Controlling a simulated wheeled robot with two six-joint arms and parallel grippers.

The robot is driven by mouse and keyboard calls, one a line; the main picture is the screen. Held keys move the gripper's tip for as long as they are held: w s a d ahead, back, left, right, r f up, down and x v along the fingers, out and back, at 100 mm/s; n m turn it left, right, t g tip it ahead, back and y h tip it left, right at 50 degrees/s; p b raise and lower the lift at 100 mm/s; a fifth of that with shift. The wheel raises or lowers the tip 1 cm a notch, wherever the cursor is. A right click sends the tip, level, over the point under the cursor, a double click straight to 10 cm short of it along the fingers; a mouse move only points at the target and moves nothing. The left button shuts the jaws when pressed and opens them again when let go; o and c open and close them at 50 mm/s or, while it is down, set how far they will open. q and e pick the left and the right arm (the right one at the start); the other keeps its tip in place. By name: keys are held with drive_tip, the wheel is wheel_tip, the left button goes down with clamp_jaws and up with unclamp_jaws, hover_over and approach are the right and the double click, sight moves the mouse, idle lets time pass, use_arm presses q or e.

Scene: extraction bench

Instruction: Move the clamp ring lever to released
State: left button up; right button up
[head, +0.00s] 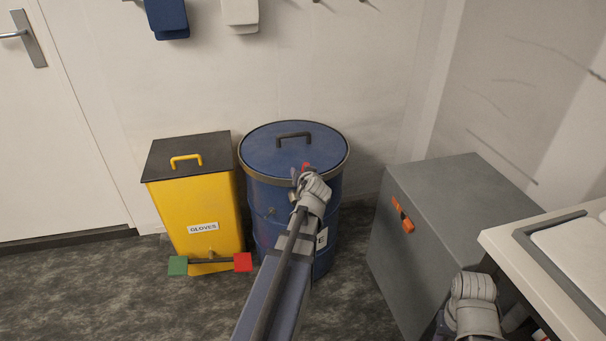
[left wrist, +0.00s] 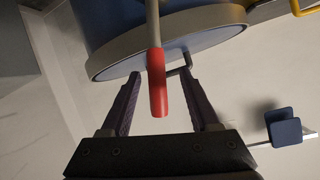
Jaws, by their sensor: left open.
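The blue drum (head: 268,218) stands against the wall, with a grey clamp ring (head: 256,178) around its lid (head: 265,150). The red grip of the clamp ring lever (head: 306,166) shows at the front right of the ring, partly hidden by my left gripper (head: 303,176). In the left wrist view the red grip (left wrist: 158,85) and its grey shank lie between my two open fingers (left wrist: 162,78), with gaps on both sides. I cannot tell the lever's exact angle to the ring. My right arm shows at the lower right, but its gripper is not visible.
A yellow glove bin (head: 205,205) with red and green blocks at its foot stands left of the drum. A grey cabinet (head: 432,225) with an orange latch (head: 402,215) and a white bench (head: 535,265) stand to the right. Grey floor is open in front.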

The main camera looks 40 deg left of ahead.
use_arm(q)
drive_tip(key=shift+d, duration=0.1)
drive_tip(key=p+v, duration=0.3)
drive_tip(key=v, duration=0.4)
drive_tip(key=shift+s+d, duration=0.2)
drive_tip(key=shift+s, duration=0.05)
drive_tip(key=shift+r, duration=0.1)
drive_tip(key=s+d+r+m+g+h+p, duration=0.1)
drive_tip(key=d+r+m+g+h+p, duration=0.15)
drive_tip(key=d+p, duration=0.55)
drive_tip(key=s+d+r+m+g+h+p, duration=0.1)
drive_tip(key=s+d+r+h+p, duration=0.15)
drive_tip(key=d+p, duration=0.65)
drive_tip(key=s+d+r+m+g+h+p, duration=0.1)
drive_tip(key=s+d+r+m+g+p, duration=0.2)
drive_tip(key=s+d, duration=0.3)
drive_tip(key=s+d+r+m+g+h+p, duration=0.1)
drive_tip(key=s+d+r+m+g+p, duration=0.2)
drive_tip(key=d, duration=1.1)
drive_tip(key=s+r+p, duration=0.1)
drive_tip(key=s+p, duration=0.1)
drive_tip(key=s, duration=0.1)
drive_tip(key=shift+d+r+h+p, duration=0.25)
drive_tip(key=shift+r+h+p, duration=0.1)
drive_tip(key=shift+h, duration=0.05)
